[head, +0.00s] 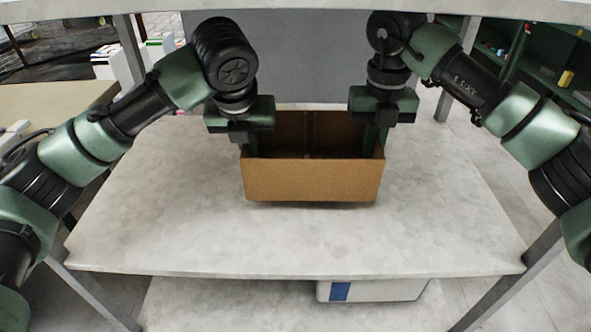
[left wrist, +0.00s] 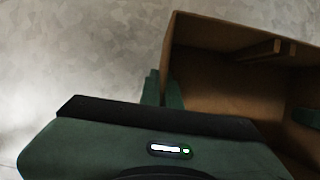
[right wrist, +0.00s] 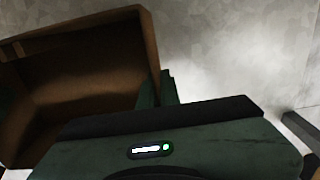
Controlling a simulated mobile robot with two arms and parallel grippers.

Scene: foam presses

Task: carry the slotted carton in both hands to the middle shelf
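The open brown slotted carton (head: 312,181) is upright at the middle of the shelf board (head: 300,238). A narrow shadow lies under its front edge; I cannot tell whether it rests on the board or hangs just above it. My left gripper (head: 246,143) is at the carton's left wall. In the left wrist view its fingers straddle the wall (left wrist: 171,45), closed on it. My right gripper (head: 375,136) is at the right wall; in the right wrist view its fingers straddle that wall (right wrist: 151,48) likewise. The carton looks empty, though its floor is mostly hidden.
A higher board (head: 300,8) runs above, and a grey panel (head: 310,60) stands behind. Metal posts (head: 95,295) hold the rack's corners. A white and blue box (head: 372,290) is on the level below. The board is bare around the carton.

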